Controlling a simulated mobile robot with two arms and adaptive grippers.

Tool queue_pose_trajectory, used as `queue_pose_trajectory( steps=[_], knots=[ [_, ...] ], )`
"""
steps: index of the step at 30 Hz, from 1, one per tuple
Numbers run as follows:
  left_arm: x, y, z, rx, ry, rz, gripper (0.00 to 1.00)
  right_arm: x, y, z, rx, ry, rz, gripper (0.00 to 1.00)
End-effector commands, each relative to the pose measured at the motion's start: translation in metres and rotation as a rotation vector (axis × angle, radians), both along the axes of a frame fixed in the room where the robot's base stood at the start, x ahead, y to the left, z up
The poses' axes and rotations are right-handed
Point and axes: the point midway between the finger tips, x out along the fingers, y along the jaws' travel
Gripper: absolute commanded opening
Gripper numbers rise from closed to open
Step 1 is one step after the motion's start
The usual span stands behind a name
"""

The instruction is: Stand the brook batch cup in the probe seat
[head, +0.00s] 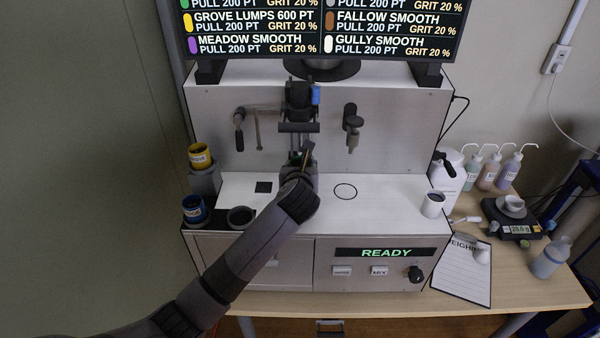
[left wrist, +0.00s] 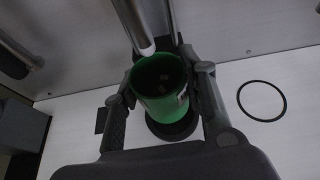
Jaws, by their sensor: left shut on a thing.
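My left gripper (head: 302,163) is in the middle of the machine, under its central probe head (head: 298,100). In the left wrist view its fingers (left wrist: 160,95) are shut on the sides of a green cup (left wrist: 160,83), which is upright or nearly so with dark contents. The cup's label is too small to read. A dark round seat (left wrist: 172,131) shows just under and in front of the cup; I cannot tell whether the cup rests in it or hangs above. A metal probe tube (left wrist: 140,38) ends near the cup's rim. In the head view my arm hides most of the cup.
A yellow cup (head: 200,157) and a blue cup (head: 195,210) stand at the left. A white cup (head: 433,205) stands on the deck's right end. A black ring mark (head: 345,191) lies on clear deck right of my arm. The panel display (head: 386,253) reads READY.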

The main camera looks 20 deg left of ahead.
Motion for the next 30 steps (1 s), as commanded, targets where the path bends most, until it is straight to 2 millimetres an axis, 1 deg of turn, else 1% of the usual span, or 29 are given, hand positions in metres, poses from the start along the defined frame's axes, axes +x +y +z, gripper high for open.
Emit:
queue_pose_trajectory(
  steps=[2,6,10,13,21,22,30],
  knots=[
    [0.003,0.001,-0.002,0.0,0.001,-0.001,0.04,-0.002,-0.002,0.002,-0.002,0.003,0.0,0.64],
    [0.002,0.0,-0.02,-0.001,0.006,-0.001,0.04,-0.008,-0.001,0.009,-0.003,0.012,0.001,0.64],
    [0.003,0.001,-0.033,-0.001,0.002,-0.001,0.04,-0.015,-0.001,0.011,-0.002,0.023,0.002,0.64],
    [0.003,0.0,-0.036,0.001,-0.001,-0.001,0.04,-0.018,0.0,0.01,-0.001,0.027,0.003,0.64],
    [0.003,0.001,-0.038,0.001,0.0,-0.002,0.04,-0.017,0.009,0.01,0.009,0.027,0.003,0.64],
    [0.003,0.001,-0.038,0.001,0.0,-0.002,0.4,-0.017,0.01,0.01,0.01,0.026,0.003,0.64],
    [0.003,0.001,-0.038,0.001,0.0,-0.001,0.58,-0.014,0.01,0.01,0.011,0.022,0.003,0.64]
  ],
)
